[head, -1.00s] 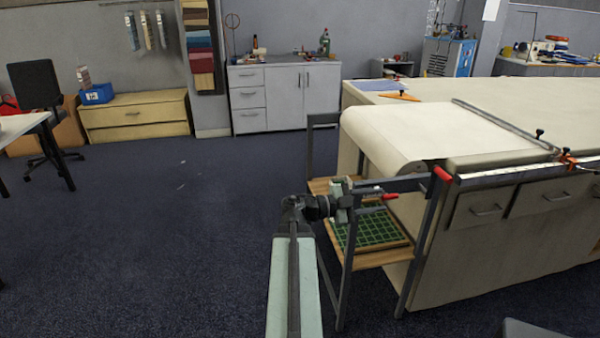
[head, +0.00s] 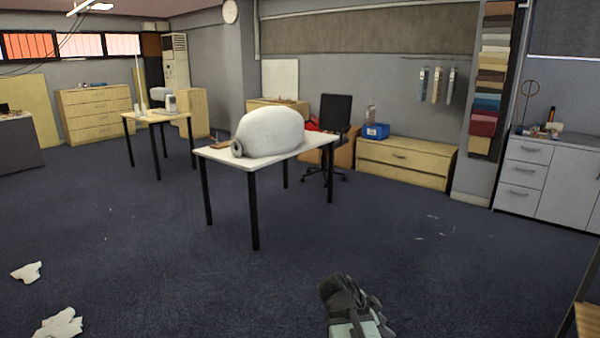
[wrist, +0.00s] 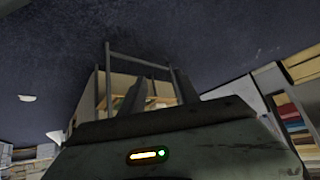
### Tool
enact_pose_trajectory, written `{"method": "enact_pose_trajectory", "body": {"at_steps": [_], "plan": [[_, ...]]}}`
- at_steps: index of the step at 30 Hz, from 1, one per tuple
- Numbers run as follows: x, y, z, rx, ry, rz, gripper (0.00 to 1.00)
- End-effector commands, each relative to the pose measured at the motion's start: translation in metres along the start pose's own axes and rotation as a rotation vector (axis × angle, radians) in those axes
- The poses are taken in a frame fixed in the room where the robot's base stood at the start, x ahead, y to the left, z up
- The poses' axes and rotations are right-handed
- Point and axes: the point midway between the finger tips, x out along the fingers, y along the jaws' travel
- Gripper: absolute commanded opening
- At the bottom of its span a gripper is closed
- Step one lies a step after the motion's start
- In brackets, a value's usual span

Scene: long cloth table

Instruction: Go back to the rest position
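My arm is folded low at the bottom of the head view, where its dark and pale green upper parts (head: 352,310) show over the carpet. I cannot make out my gripper's fingertips there. In the wrist view the body of my gripper (wrist: 140,98) fills the lower middle, with a small lit indicator on it. A grey finger-like part stands up above its edge, against a wooden and metal frame behind. Nothing held is visible, and I cannot tell the finger opening.
A white-topped table (head: 215,152) with a large white rounded object (head: 270,131) stands ahead. A black chair (head: 335,115), a low wooden cabinet (head: 405,160) and grey drawers (head: 525,175) line the back. White scraps (head: 60,325) lie at lower left. A wooden edge (head: 588,320) shows at lower right.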

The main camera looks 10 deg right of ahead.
Motion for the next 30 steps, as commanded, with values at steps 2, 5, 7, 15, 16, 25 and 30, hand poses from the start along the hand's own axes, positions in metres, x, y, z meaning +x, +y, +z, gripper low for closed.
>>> {"method": "enact_pose_trajectory", "body": {"at_steps": [2, 5, 7, 15, 16, 25, 30], "plan": [[-0.027, -0.005, 0.065, -0.265, -0.155, -0.044, 0.38], [-0.057, -0.001, 0.132, -0.628, -0.355, -0.131, 0.38], [-0.069, 0.004, 0.158, -0.828, -0.461, -0.201, 0.38], [-0.101, 0.017, 0.204, -1.409, -0.631, -0.49, 0.38], [-0.101, 0.017, 0.204, -1.468, -0.623, -0.511, 0.38], [-0.172, 0.012, 0.14, -1.536, -0.606, -0.535, 0.38], [-0.225, 0.008, 0.093, -1.535, -0.605, -0.534, 0.38]]}}
